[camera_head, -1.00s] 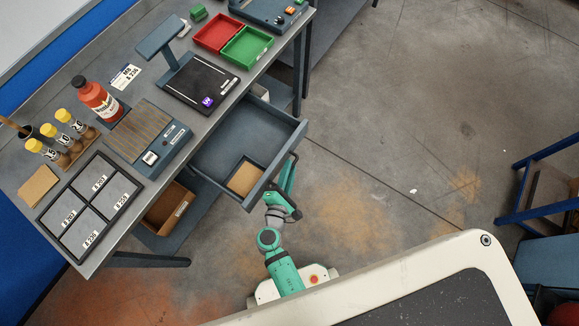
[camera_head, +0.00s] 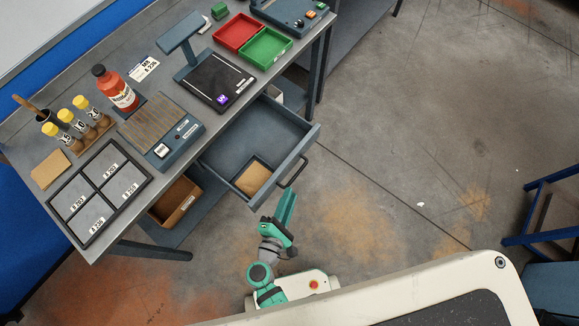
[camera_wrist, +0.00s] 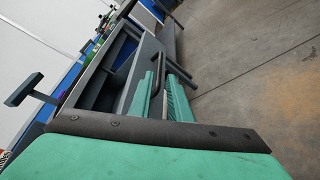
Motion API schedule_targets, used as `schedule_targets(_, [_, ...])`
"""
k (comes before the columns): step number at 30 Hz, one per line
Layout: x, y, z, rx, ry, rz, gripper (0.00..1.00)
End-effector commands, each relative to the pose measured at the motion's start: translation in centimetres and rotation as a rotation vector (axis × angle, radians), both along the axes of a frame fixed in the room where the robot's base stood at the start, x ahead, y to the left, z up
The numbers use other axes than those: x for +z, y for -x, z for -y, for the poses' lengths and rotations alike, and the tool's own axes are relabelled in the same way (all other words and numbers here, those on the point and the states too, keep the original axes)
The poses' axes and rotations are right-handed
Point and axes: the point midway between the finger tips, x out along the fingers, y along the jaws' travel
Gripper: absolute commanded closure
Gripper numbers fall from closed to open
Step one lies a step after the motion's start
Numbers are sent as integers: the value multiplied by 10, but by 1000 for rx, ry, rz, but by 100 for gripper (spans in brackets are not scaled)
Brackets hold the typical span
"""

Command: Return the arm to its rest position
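My gripper (camera_head: 287,196) is at the end of my folded green and grey arm (camera_head: 262,272), over the floor just in front of the open drawer (camera_head: 228,187).
The grey bench (camera_head: 150,88) carries a black scale (camera_head: 217,82), a red tray (camera_head: 239,32), a green tray (camera_head: 265,47), a red bottle (camera_head: 119,92), yellow-capped vials (camera_head: 79,101) and a four-part tray (camera_head: 150,176). The floor to the right is free up to a blue frame (camera_head: 545,235).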

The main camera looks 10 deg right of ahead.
Motion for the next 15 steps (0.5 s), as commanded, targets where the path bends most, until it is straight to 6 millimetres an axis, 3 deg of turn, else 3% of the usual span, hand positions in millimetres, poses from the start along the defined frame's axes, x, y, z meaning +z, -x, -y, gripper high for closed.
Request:
schedule_targets(10, [-1, 1, 1, -2, -8, -1, 83])
schedule_targets(15, [-16, 20, 0, 3, -163, -27, 83])
